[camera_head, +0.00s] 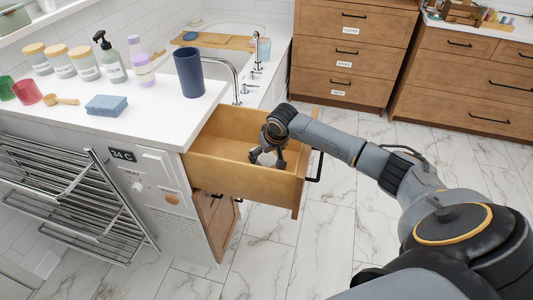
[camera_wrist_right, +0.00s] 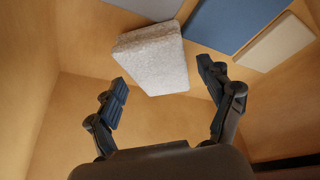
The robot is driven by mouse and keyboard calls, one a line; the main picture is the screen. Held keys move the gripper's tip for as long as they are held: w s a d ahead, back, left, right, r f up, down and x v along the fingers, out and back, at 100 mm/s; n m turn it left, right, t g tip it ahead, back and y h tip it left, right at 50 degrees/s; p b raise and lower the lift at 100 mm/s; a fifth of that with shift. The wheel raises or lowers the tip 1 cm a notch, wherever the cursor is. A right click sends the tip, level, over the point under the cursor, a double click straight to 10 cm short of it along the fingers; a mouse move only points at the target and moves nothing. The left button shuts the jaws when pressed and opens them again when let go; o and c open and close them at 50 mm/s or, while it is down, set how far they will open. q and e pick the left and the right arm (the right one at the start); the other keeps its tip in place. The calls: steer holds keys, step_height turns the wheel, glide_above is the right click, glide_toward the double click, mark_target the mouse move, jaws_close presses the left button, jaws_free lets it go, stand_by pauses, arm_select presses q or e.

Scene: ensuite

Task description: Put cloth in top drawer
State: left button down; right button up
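The top drawer (camera_head: 240,171) is pulled out of the white counter unit, and its wooden inside is open from above. My right gripper (camera_head: 266,159) reaches down into it. In the right wrist view, my right gripper (camera_wrist_right: 165,98) has its fingers spread apart with nothing between the tips. A folded light grey cloth (camera_wrist_right: 153,62) lies just beyond the fingertips, inside the wooden drawer walls; I cannot tell whether a finger touches it. A folded blue cloth-like item (camera_head: 107,105) lies on the countertop. My left gripper is out of view.
The countertop (camera_head: 150,110) holds bottles, jars, cups and a dark blue tumbler (camera_head: 188,72) near its right edge. A wire rack (camera_head: 75,190) stands at left. Blue (camera_wrist_right: 230,22) and cream (camera_wrist_right: 276,42) flat pieces lie beside the cloth. Marble floor is clear in front of wooden cabinets (camera_head: 350,50).

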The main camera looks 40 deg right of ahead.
steer(key=shift+r, duration=0.1)
steer(key=shift+r, duration=0.3)
steer(key=v, duration=1.2)
steer(key=shift+r+p, duration=0.25)
steer(key=shift+p, duration=0.1)
steer(key=shift+w, duration=0.1)
